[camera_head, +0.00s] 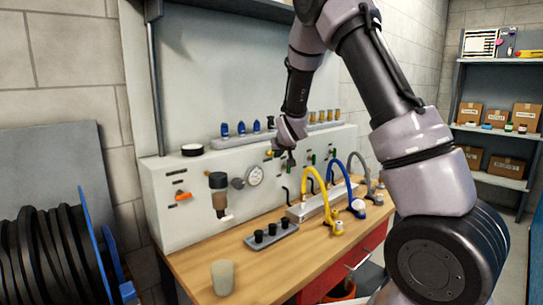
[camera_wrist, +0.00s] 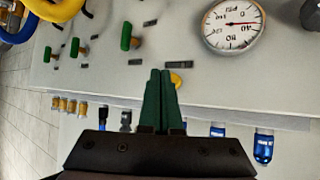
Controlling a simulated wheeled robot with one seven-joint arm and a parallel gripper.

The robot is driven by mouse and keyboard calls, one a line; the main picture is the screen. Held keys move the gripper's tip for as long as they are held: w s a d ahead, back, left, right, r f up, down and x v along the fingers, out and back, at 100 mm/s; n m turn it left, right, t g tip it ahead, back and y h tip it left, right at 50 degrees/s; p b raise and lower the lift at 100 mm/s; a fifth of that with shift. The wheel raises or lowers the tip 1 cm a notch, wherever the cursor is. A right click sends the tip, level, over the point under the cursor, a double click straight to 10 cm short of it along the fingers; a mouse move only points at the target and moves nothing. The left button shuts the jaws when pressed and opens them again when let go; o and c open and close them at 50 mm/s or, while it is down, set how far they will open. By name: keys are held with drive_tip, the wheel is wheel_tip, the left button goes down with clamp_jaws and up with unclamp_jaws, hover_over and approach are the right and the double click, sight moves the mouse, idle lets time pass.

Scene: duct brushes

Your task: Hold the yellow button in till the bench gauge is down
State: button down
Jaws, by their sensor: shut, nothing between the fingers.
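The yellow button (camera_wrist: 176,80) is on the pale front panel of the bench, partly hidden behind my fingertips in the wrist view. My gripper (camera_wrist: 162,74) is shut and empty, its dark green fingers together with their tips beside the button. I cannot tell whether the tips touch it or whether it is pressed in. The round bench gauge (camera_wrist: 232,27) has a white face, upside down in the wrist view, with its red needle pointing to the picture's right. In the head view the gauge (camera_head: 254,175) is on the panel, below and left of my gripper.
Green handles (camera_wrist: 127,36) stick out of the panel near the gripper. Blue and brass fittings (camera_head: 241,127) line the shelf above. Yellow, blue and grey hoses (camera_head: 318,199) arch over the bench. A black-cupped tray (camera_head: 272,238) and beige cup (camera_head: 222,277) stand on the wooden top.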

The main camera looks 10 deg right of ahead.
drive_tip(key=shift+w, duration=0.1)
drive_tip(key=shift+w+a, duration=0.25)
drive_tip(key=shift+w+a, duration=0.3)
drive_tip(key=shift+w, duration=0.2)
idle(0.8)
idle(1.6)
drive_tip(key=shift+s+d, duration=0.55)
drive_tip(key=shift+s, duration=0.3)
drive_tip(key=shift+s+d, duration=0.7)
drive_tip(key=shift+s, duration=0.35)
drive_tip(key=shift+s+d, duration=0.7)
drive_tip(key=shift+s, duration=0.35)
